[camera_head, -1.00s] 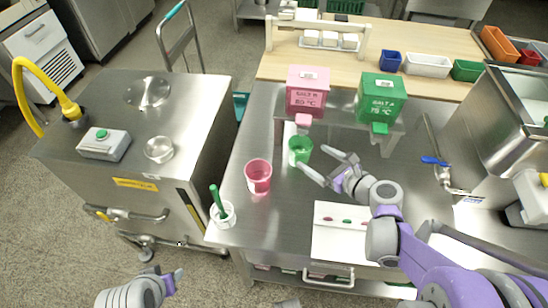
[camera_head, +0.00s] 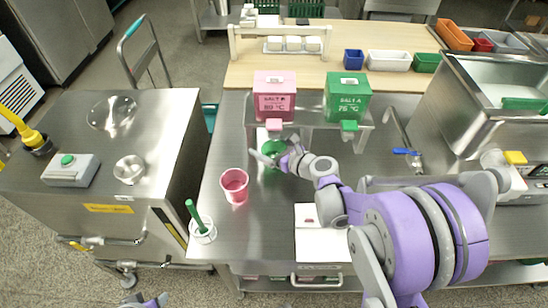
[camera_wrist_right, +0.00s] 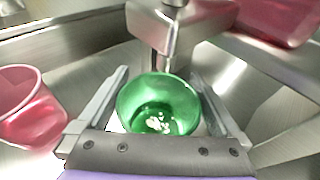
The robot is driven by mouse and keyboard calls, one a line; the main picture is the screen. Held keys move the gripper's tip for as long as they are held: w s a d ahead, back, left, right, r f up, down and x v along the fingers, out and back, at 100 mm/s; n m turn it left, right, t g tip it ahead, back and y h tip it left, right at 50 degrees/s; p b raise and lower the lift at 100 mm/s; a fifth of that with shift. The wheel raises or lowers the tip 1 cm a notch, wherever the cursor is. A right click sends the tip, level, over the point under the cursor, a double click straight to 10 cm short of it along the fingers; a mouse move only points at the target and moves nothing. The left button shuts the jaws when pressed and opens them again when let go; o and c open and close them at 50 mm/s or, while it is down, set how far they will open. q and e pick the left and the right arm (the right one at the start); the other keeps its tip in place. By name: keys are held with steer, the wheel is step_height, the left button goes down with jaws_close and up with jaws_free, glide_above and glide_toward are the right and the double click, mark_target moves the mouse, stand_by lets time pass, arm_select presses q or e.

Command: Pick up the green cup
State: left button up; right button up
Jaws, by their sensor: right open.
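The green cup (camera_head: 271,160) stands on the steel table under the dispenser shelf, partly hidden behind my right gripper (camera_head: 272,158) in the head view. In the right wrist view the green cup (camera_wrist_right: 158,106) sits between the two open fingers of my right gripper (camera_wrist_right: 163,95), one finger on each side. Some white bits lie in the bottom of the cup. I cannot tell whether either finger touches it. My left gripper (camera_head: 146,302) shows only as a tip at the bottom edge of the head view.
A pink cup (camera_head: 234,186) stands left of the green cup, also seen in the right wrist view (camera_wrist_right: 30,110). The pink dispenser (camera_head: 274,95) and green dispenser (camera_head: 347,97) are above. A clear pot with a green-handled tool (camera_head: 202,229) stands at the table's left edge.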

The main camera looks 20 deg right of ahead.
steer(key=c, duration=1.3)
steer(key=shift+c, duration=0.2)
steer(key=shift+r, duration=0.15)
steer(key=shift+r+p, duration=0.35)
steer(key=shift+r, duration=1.05)
steer(key=shift+s+r, duration=0.2)
steer(key=shift+r, duration=0.1)
steer(key=s+d, duration=0.2)
steer(key=s, duration=0.3)
steer(key=s+d, duration=0.2)
steer(key=s, duration=0.4)
steer(key=s+d, duration=0.2)
steer(key=s, duration=0.3)
steer(key=shift+s+f, duration=0.1)
steer(key=shift+s, duration=0.2)
